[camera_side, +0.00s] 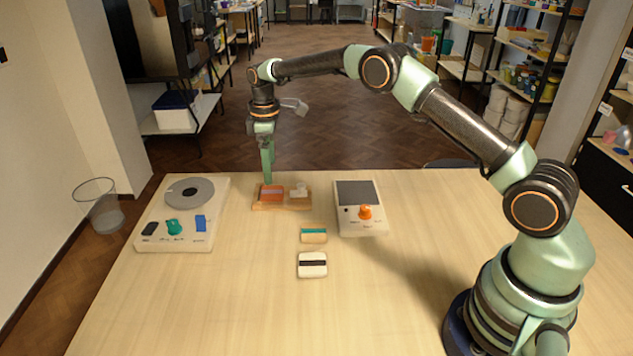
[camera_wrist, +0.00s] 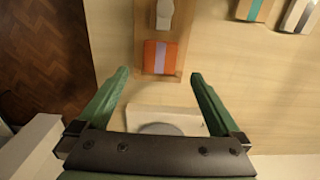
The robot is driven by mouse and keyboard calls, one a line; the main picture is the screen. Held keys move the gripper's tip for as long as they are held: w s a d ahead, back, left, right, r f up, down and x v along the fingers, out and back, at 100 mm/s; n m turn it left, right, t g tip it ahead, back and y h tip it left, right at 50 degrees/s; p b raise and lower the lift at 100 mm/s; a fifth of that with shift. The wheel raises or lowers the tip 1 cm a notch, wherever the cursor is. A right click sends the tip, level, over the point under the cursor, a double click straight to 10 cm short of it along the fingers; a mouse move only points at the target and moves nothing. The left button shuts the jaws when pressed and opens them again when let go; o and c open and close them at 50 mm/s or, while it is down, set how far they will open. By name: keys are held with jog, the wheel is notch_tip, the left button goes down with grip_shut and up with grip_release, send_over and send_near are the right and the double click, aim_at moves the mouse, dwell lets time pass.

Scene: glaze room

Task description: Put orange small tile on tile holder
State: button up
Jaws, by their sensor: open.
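The orange tile (camera_side: 272,194), with a lilac stripe, lies flat on the left part of a wooden board (camera_side: 284,207), which looks like the tile holder. In the wrist view the orange tile (camera_wrist: 151,57) lies near one end of the board (camera_wrist: 174,76). A small whitish piece (camera_side: 297,190) sits on the board's right part and also shows in the wrist view (camera_wrist: 164,14). My gripper (camera_side: 268,182) points down at the tile's back edge in the side view. In the wrist view my gripper (camera_wrist: 159,76) is open and empty, with the tile ahead of its fingertips.
A teal-striped tile (camera_side: 313,236) and a white tile with a black stripe (camera_side: 312,265) lie in front of the board. A panel with a grey disc (camera_side: 190,192) stands left, and one with an orange knob (camera_side: 365,212) right. The front table area is clear.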

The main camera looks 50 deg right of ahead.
jog(key=s+r+m+t, duration=0.1)
jog(key=s+r+m, duration=0.1)
jog(key=s+r, duration=0.6)
jog(key=s+r+m+t, duration=0.2)
jog(key=s+r, duration=0.2)
jog(key=r, duration=0.8)
jog(key=s+f+m+t, duration=0.2)
jog(key=s+m, duration=0.3)
jog(key=s, duration=1.1)
jog(key=shift+s+a+f+t, duration=0.3)
jog(key=shift+s+f, duration=0.1)
jog(key=shift+f, duration=0.2)
